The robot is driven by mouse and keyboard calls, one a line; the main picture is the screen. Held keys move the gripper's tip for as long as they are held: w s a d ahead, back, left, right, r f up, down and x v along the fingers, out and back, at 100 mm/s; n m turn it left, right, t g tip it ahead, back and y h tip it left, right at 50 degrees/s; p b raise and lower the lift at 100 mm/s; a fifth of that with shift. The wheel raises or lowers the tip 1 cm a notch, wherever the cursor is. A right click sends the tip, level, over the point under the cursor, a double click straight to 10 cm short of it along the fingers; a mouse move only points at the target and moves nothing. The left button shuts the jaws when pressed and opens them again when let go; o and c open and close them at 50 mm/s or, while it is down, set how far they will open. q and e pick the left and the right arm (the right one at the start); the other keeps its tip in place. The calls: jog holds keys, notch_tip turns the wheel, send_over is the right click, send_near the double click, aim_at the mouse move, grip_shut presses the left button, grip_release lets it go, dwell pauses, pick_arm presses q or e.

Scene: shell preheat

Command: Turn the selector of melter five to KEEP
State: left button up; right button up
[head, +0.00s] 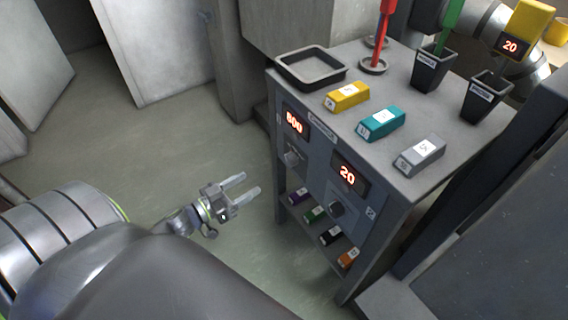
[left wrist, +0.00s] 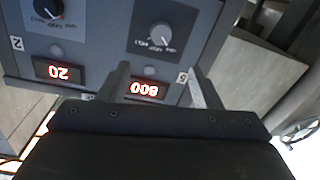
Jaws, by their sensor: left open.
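Melter five is the panel half with the red 800 display (head: 294,122) on the cabinet front. Its selector (head: 292,157) is a round grey knob below that display. The selector's pale pointer slants to the lower right there; the setting is too small to read surely. My left gripper (head: 250,184) is open and empty, left of the cabinet and apart from the selector. Its fingers (left wrist: 160,68) reach toward the panel. My right gripper is not in view.
The neighbouring melter has a display reading 20 (head: 347,175) and its own knob (head: 336,208). The cabinet top (head: 395,150) bears a black tray (head: 310,67), yellow, teal and grey blocks, and dark cups. Several coloured blocks lie on the lower shelf. Floor left of the cabinet is clear.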

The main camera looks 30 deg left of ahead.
aim_at(288, 161)
pick_arm(q)
jog(key=x, duration=1.3)
jog(key=shift+w+d, duration=0.1)
jog(key=shift+w, duration=0.25)
jog(key=c, duration=1)
